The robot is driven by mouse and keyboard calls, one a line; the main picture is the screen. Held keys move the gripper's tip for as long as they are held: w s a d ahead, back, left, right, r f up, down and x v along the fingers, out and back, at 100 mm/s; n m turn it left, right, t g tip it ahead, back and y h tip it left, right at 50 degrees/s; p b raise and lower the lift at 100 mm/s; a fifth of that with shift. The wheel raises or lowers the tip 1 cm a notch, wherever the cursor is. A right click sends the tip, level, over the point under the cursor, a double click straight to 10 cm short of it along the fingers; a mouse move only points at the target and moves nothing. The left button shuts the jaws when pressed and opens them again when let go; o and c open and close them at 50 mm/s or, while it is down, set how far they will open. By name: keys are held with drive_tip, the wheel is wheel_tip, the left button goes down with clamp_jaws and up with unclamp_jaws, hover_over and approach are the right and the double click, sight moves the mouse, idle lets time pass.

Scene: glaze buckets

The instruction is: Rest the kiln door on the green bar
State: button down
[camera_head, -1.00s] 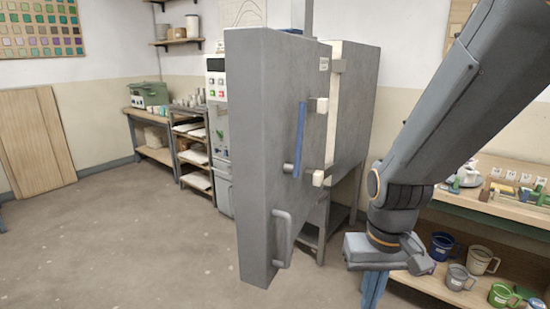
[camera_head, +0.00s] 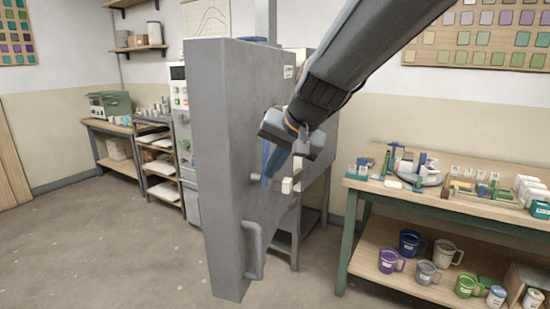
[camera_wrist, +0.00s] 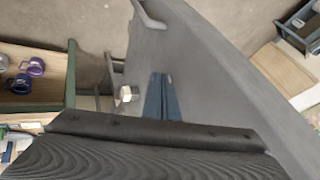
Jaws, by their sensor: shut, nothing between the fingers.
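The kiln door (camera_head: 222,170) is a tall grey slab standing swung open, with a grey loop handle (camera_head: 254,250) low on its face. In the wrist view the door (camera_wrist: 215,75) fills the middle and right, its handle (camera_wrist: 148,14) at the top. I cannot make out a green bar.
The grey kiln body stands behind the door, with a white block (camera_head: 287,186) beside it. A green-legged wooden table (camera_head: 450,205) stands at right, with mugs on its lower shelf (camera_head: 385,278). Shelves with trays (camera_head: 158,165) stand behind at left. The floor at left is clear.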

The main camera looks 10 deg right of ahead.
drive_tip(key=shift+w+a+f+p, duration=0.3)
drive_tip(key=shift+w+a+f, duration=0.2)
drive_tip(key=shift+a, duration=0.25)
drive_tip(key=shift+w+a+f+p, duration=0.25)
drive_tip(key=shift+w+a+f, duration=0.15)
drive_tip(key=shift+w+a, duration=0.35)
drive_tip(key=shift+w+a+f+p, duration=0.3)
drive_tip(key=shift+w+a+f, duration=0.15)
drive_tip(key=shift+a, duration=0.35)
